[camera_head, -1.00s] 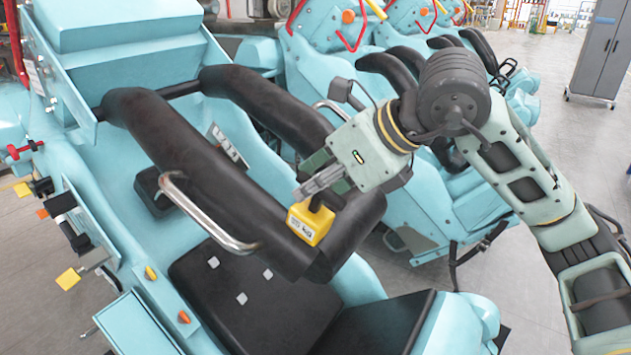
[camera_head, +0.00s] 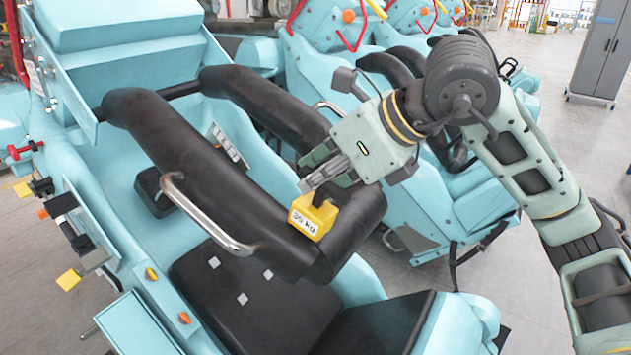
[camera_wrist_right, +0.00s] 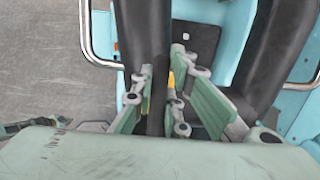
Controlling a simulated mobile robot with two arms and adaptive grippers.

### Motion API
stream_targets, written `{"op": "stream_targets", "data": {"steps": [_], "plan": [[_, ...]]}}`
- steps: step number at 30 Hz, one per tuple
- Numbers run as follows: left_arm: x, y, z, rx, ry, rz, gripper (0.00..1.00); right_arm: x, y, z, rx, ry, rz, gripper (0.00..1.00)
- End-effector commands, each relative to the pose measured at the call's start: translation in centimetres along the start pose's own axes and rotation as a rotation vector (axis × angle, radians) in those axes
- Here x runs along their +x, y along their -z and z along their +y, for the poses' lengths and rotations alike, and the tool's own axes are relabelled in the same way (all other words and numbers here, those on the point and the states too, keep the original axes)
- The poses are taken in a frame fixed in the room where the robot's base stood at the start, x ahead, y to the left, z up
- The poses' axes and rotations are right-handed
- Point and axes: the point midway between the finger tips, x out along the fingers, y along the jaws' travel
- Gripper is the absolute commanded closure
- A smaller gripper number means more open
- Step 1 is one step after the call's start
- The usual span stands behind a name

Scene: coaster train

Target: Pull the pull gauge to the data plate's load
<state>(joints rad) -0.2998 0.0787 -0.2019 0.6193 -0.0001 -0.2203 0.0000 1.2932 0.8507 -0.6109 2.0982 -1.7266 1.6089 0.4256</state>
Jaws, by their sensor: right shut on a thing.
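The yellow pull gauge (camera_head: 313,217) sits at the front end of the black over-shoulder restraint. Its white label appears to read "55 kg", small and tilted. My right gripper (camera_head: 322,190) is just above it, shut on the gauge's dark upper part. In the right wrist view the gripper (camera_wrist_right: 160,98) has its fingers on either side of a dark bar, with a sliver of the yellow gauge (camera_wrist_right: 171,79) beyond. A pale plate with dark marks (camera_head: 228,146), possibly the data plate, stands on the seat back between the restraint's arms; its text is too small to read. My left gripper is not in view.
The black restraint (camera_head: 160,130) with its metal grab handle (camera_head: 205,215) arches over the turquoise seat. Another seat row (camera_head: 345,110) stands behind and right. Grey floor (camera_head: 590,140) is open at right.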

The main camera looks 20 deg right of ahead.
Motion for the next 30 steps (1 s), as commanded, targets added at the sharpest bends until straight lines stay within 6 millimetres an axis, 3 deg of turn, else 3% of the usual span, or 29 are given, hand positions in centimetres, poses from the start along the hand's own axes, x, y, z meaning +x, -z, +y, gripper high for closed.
{"op": "stream_targets", "data": {"steps": [1, 6, 15, 16, 22, 30], "plan": [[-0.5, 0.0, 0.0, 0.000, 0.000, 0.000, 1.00, -1.4, -0.9, -0.1, -0.003, 0.003, -0.007, 1.00], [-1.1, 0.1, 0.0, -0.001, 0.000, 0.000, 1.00, -3.6, -2.1, -0.1, -0.002, 0.004, -0.011, 1.00], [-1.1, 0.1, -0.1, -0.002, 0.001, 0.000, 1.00, -3.9, -2.4, -0.2, -0.001, 0.006, -0.020, 1.00], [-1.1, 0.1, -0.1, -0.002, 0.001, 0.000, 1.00, -3.9, -2.4, -0.2, -0.001, 0.007, -0.020, 0.86], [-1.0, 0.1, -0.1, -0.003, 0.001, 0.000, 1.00, -3.7, -2.1, -0.1, -0.001, 0.005, -0.012, 0.69], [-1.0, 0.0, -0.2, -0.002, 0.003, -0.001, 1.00, -3.6, -1.9, -0.1, 0.000, 0.002, -0.006, 0.67]]}}
